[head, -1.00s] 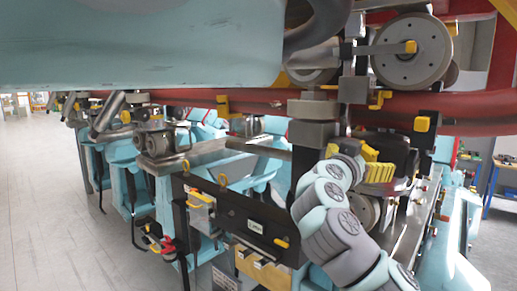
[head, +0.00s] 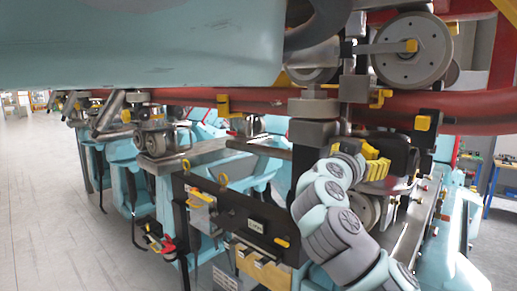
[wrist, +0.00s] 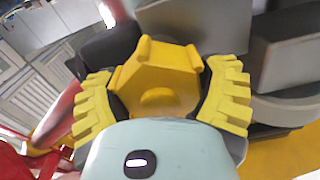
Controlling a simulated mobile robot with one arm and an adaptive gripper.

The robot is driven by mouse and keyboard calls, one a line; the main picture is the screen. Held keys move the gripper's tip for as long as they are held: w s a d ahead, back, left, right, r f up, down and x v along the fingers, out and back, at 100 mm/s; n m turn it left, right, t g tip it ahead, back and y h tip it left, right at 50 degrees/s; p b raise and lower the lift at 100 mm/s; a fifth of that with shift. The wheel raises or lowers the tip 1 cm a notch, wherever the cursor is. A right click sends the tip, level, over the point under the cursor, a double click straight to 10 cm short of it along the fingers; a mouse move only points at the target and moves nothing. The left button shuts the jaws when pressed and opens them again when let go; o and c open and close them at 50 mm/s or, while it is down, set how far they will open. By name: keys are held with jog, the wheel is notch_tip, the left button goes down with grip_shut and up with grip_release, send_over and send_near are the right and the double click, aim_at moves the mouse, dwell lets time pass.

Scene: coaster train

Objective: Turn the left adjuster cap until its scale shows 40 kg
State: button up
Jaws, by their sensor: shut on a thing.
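A yellow adjuster cap (wrist: 157,70) with raised lugs and a round dimple sits between my fingers in the wrist view. My gripper (wrist: 160,98) is shut on this cap, with a yellow ribbed finger on either side. In the head view my gripper (head: 370,160) is beside the dark upright post under the car, and its fingers hide most of the cap. No scale or kg mark can be read in either view.
A grey wheel (head: 411,50) and a red rail (head: 475,112) are just above my gripper. A black panel with a small display (head: 256,227) is to its left. The teal car body (head: 140,45) hangs overhead. Floor (head: 45,200) is free at left.

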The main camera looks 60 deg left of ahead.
jog(key=shift+f+b, duration=0.2)
jog(key=shift+b, duration=0.55)
jog(key=shift+f+n+b, duration=0.1)
jog(key=shift+n+b, duration=0.3)
jog(key=shift+b, duration=0.3)
jog(key=n+b, duration=0.1)
jog(key=b, duration=0.1)
jog(key=shift+b, duration=0.3)
jog(key=n+b, duration=0.2)
jog(key=shift+n, duration=0.4)
jog(key=n, duration=0.4)
jog(key=n+p, duration=0.1)
jog(key=n, duration=0.1)
jog(key=shift+r+n, duration=0.3)
jog(key=shift+r, duration=0.05)
jog(key=n+p, duration=0.2)
jog(key=n, duration=0.4)
jog(key=shift+d, duration=0.1)
jog(key=shift+w+n+p, duration=0.1)
jog(key=shift+n+p, duration=0.2)
